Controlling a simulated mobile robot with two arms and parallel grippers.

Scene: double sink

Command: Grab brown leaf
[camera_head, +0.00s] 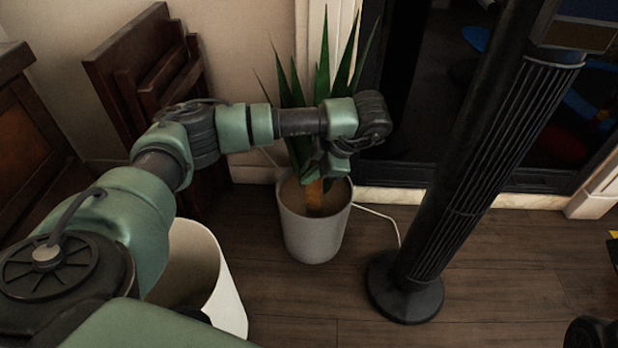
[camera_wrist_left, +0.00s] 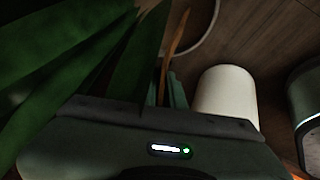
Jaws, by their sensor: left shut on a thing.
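The potted plant (camera_head: 300,90) has long green leaves and stands in a grey-white pot (camera_head: 314,235) on the floor. An orange-brown leaf shows in the left wrist view (camera_wrist_left: 174,45), running down to the gripper's edge. In the head view an orange-brown part (camera_head: 314,192) shows just below the gripper, above the pot. My left gripper (camera_head: 330,165) is at the plant, among the lower leaves, and is shut on the brown leaf. Its fingertips are mostly hidden in both views.
A white open bin (camera_head: 222,290) stands left of the pot, partly under my left arm. A black column with a round base (camera_head: 405,290) stands to the right. Folded wooden chairs (camera_head: 150,75) lean on the wall. A white cord (camera_head: 385,216) crosses the floor.

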